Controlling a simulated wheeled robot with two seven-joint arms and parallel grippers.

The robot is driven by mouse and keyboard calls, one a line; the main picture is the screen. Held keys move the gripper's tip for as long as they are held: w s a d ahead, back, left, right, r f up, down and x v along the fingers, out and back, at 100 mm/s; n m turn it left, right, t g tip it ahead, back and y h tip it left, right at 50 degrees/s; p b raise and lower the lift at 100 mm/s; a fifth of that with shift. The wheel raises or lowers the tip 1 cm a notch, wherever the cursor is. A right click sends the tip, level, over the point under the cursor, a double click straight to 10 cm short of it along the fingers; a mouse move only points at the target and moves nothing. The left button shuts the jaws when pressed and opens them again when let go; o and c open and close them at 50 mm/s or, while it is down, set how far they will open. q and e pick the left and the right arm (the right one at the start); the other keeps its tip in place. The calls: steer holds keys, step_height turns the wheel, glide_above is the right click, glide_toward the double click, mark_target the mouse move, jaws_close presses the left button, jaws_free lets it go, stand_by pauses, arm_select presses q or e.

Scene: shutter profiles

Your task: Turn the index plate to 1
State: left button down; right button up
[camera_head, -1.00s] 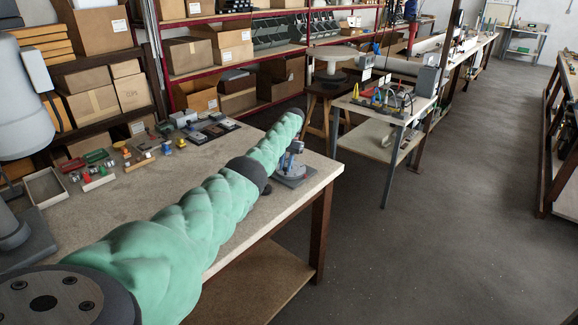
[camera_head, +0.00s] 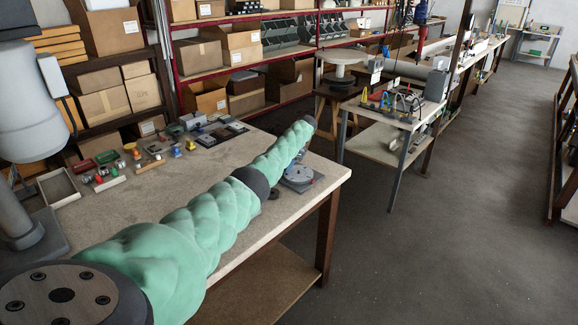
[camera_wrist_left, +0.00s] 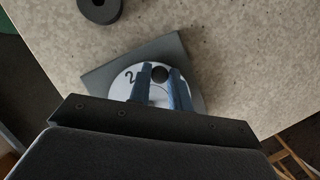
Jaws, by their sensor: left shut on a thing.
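The index plate is a pale grey disc (camera_head: 301,174) on a dark square base, near the right end of the workbench. In the left wrist view the disc (camera_wrist_left: 118,92) shows a black "2" on its left part. My left gripper (camera_wrist_left: 160,80) is over the disc, its two blue fingers shut on a small dark knob (camera_wrist_left: 159,73) of the plate. In the head view the left gripper (camera_head: 299,157) shows small at the plate's far side, partly hidden by my green-sleeved arm. The near part of the disc and any other numbers are hidden by the gripper. My right gripper is not in view.
A dark ring (camera_wrist_left: 100,8) lies on the bench close to the base. Trays and small parts (camera_head: 100,170) lie at the bench's left and back. The bench edge (camera_head: 335,185) is close to the plate; its surface (camera_head: 165,195) is clear mid-left.

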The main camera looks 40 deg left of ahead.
mark_target(294, 173)
arm_select(q)
steer(key=shift+w+a+m+t, duration=0.2)
steer(key=shift+w+m+t, duration=0.1)
steer(key=shift+m, duration=0.6)
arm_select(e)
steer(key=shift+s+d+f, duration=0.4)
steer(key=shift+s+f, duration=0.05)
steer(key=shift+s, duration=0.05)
arm_select(q)
steer(key=shift+r+y, duration=0.1)
steer(key=shift+y, duration=0.2)
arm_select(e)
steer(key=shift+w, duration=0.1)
arm_select(q)
steer(key=c, duration=1.3)
jaws_free()
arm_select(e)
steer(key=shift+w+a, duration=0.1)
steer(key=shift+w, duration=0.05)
